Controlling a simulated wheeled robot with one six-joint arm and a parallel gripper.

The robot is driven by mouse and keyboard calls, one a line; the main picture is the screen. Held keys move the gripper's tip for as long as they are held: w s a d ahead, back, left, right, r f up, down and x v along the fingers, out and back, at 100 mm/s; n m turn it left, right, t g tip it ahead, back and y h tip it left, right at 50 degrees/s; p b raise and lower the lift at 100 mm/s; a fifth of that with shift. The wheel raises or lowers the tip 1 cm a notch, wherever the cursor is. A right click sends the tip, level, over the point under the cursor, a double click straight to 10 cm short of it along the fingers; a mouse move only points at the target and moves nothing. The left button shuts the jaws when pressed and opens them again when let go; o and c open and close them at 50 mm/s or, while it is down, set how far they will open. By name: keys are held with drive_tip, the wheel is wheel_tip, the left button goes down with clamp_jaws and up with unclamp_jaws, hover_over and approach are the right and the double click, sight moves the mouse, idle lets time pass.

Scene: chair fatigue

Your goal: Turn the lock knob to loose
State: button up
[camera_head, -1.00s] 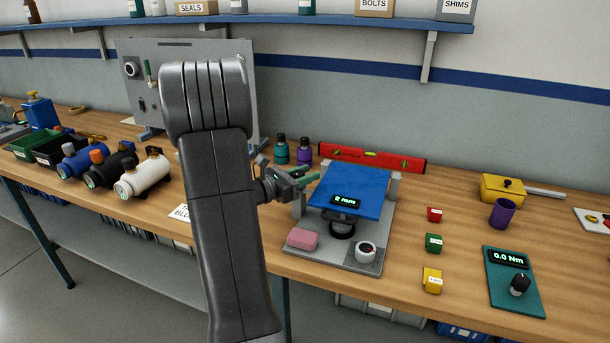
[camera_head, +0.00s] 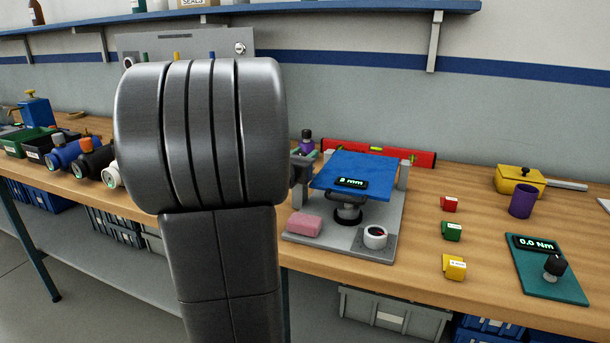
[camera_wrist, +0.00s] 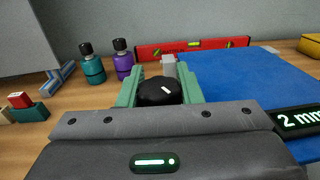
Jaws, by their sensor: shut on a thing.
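A black round knob (camera_wrist: 160,92) with a white mark sits between the green fingers of my gripper (camera_wrist: 160,78) in the wrist view. The fingers are shut on its two sides. The knob is beside the left edge of the blue platform (camera_wrist: 235,80), whose display (camera_wrist: 298,118) reads 2 mm. In the head view my gripper (camera_head: 304,160) is largely hidden behind my arm, at the left edge of the blue platform (camera_head: 352,172). The knob is hidden there. I cannot read the knob's setting from its mark.
A red level (camera_head: 380,153) lies behind the platform. Purple (camera_wrist: 123,62) and teal (camera_wrist: 91,66) bottles stand to the left. A pink block (camera_head: 305,224) and a round white-rimmed cup (camera_head: 375,237) are on the grey base plate (camera_head: 340,240). Red, green and yellow blocks lie to its right.

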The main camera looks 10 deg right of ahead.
drive_tip(key=n+t+y+b, duration=0.1)
drive_tip(key=y+b, duration=0.1)
drive_tip(key=b, duration=0.1)
drive_tip(key=n+t+y+b, duration=0.1)
drive_tip(key=n+y+b, duration=0.1)
drive_tip(key=b, duration=0.1)
drive_tip(key=n+t+y+b, duration=0.1)
drive_tip(key=y+b, duration=0.1)
drive_tip(key=b, duration=0.2)
drive_tip(key=shift+w+a+f+n, duration=0.1)
drive_tip(key=shift+w+a+n, duration=0.05)
drive_tip(key=shift+a+n, duration=0.2)
drive_tip(key=shift+y+b, duration=0.35)
drive_tip(key=shift+y, duration=0.15)
drive_tip(key=shift+a, duration=0.1)
drive_tip(key=o, duration=1)
drive_tip(key=shift+c, duration=0.2)
